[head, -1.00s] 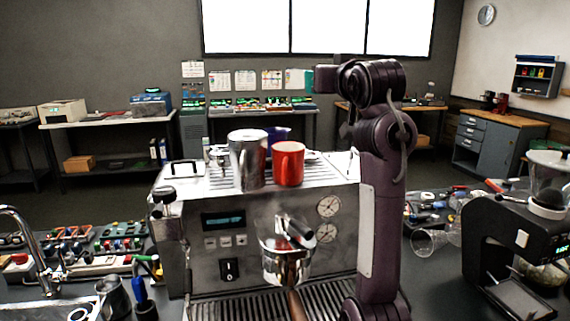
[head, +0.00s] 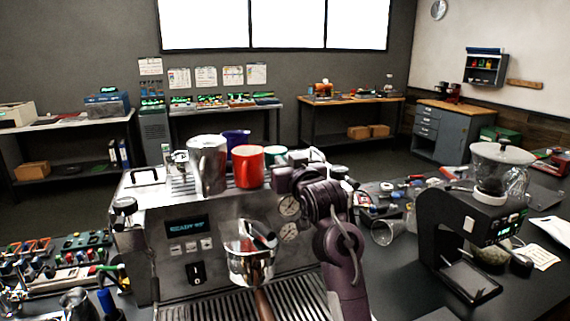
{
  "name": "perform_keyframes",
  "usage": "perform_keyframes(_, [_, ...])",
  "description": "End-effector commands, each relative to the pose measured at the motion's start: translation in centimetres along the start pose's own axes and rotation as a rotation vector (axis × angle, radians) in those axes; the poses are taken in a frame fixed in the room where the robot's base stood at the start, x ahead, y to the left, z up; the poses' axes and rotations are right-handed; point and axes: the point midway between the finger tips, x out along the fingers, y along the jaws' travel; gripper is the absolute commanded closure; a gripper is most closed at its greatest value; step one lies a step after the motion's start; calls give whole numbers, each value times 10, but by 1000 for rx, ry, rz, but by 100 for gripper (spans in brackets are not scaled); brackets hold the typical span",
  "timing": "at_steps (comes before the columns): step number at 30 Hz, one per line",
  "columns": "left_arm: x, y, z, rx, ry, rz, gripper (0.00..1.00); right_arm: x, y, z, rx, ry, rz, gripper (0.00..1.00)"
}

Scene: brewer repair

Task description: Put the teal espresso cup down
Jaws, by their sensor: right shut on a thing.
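A teal cup (head: 275,152) shows partly behind the red mug, over the top of the espresso machine (head: 162,208). Whether it touches the machine top cannot be seen. My right gripper (head: 284,178) is at the machine's upper right edge, just right of the red mug (head: 248,167). Its fingertips are largely hidden by my wrist and the mug, and it is shut on the teal cup. My left gripper is out of view.
A steel pitcher (head: 208,165) and a blue-purple cup (head: 236,138) stand beside the red mug on the machine top. A portafilter (head: 250,262) sits at the machine's front. A grinder (head: 462,235) stands at the right, with glassware between.

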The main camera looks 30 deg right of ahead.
Motion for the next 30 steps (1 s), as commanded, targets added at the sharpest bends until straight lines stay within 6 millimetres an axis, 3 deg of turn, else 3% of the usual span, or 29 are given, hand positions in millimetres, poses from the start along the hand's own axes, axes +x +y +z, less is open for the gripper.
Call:
perform_keyframes(13, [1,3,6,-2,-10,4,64,0,0,10,0,3,1,100])
perform_keyframes(14, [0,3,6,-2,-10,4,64,0,0,10,0,2,0,88])
perform_keyframes(18, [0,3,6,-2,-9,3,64,0,0,9,0,2,0,70])
perform_keyframes(30, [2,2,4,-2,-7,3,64,-6,0,8,0,3,0,69])
